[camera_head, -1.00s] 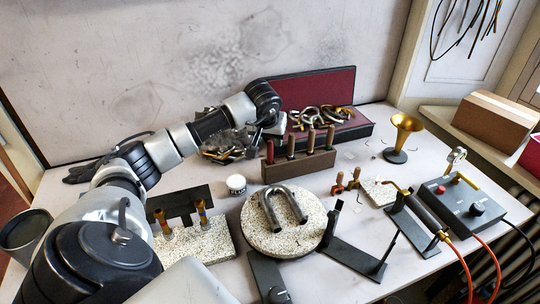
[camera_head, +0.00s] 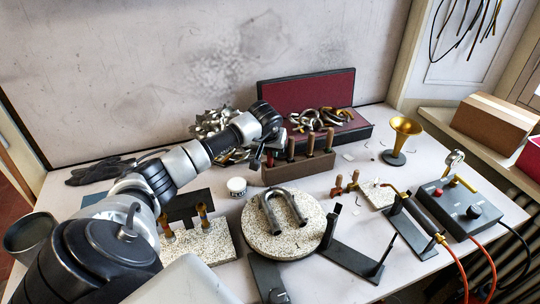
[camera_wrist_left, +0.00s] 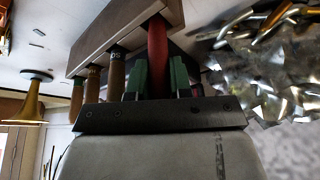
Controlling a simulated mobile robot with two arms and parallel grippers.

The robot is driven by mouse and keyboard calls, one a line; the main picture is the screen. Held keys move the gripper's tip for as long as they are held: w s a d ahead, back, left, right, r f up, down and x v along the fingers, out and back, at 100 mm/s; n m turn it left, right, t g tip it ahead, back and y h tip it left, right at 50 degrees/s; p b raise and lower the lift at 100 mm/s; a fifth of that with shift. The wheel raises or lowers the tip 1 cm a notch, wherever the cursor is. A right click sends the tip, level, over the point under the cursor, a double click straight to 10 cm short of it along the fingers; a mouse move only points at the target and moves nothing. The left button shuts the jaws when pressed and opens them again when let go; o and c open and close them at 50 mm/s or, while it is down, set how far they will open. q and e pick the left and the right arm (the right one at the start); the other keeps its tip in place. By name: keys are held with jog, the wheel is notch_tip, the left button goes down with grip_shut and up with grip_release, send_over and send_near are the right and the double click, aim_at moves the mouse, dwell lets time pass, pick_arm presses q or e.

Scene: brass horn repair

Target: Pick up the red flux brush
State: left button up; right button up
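The red flux brush (camera_wrist_left: 157,55) stands upright in the brown block (camera_head: 300,169), at its left end. In the head view the brush (camera_head: 270,159) is partly covered by my left gripper (camera_head: 260,160). In the left wrist view the red handle lies between the two green-padded fingers of my left gripper (camera_wrist_left: 160,78), one on each side. The fingers look apart, with very little room beside the handle; firm contact is not clear. The handle's near end is hidden behind the gripper's dark bar. My right gripper is not in view.
Several wooden-handled tools (camera_head: 310,145) stand in the same block, right of the red brush. A clear bag of metal parts (camera_wrist_left: 250,75) lies close by the gripper. A red-lined case (camera_head: 307,92) stands behind. A round stone plate (camera_head: 283,240) lies in front.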

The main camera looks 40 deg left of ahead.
pick_arm(q)
grip_shut()
